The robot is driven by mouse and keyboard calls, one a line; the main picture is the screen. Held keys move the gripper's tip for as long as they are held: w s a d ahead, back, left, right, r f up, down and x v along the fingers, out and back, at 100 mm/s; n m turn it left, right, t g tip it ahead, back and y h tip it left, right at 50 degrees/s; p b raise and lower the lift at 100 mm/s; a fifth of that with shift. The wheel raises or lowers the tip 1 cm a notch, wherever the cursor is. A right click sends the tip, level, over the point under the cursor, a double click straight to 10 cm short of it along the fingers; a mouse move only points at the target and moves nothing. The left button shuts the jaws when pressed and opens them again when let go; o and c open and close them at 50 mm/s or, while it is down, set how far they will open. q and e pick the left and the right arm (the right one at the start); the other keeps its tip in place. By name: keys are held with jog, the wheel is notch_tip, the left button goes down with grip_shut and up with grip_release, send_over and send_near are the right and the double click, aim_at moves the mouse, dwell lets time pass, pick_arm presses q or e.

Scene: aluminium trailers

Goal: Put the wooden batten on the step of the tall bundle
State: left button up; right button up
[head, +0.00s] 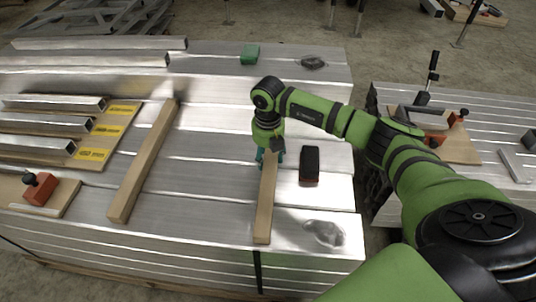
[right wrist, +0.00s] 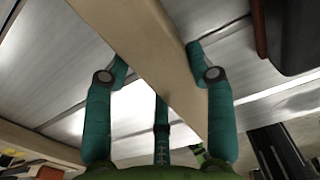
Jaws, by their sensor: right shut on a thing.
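A pale wooden batten (head: 264,208) is in my right gripper (head: 270,157), pointing toward the front edge of the tall aluminium bundle (head: 215,190). In the right wrist view my right gripper (right wrist: 160,62) has its teal fingers on both sides of the batten (right wrist: 150,45). I cannot tell whether the batten touches the metal below. A second wooden batten (head: 143,165) lies on the bundle to the left. The bundle's top shows long shiny planks at slightly different levels; which edge is the step is hard to tell. My left gripper is not in view.
A black and red block (head: 310,166) sits close to the right of the held batten. A green block (head: 250,54) and a dark item (head: 313,63) lie at the back. Square tubes (head: 55,102) and a red tool (head: 38,190) are on the left. A lower bundle (head: 395,98) stands right, across a gap.

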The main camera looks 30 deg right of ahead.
aim_at(268, 154)
jog(key=o, duration=1.5)
notch_tip(268, 154, up, 12)
jog(key=shift+r, duration=0.1)
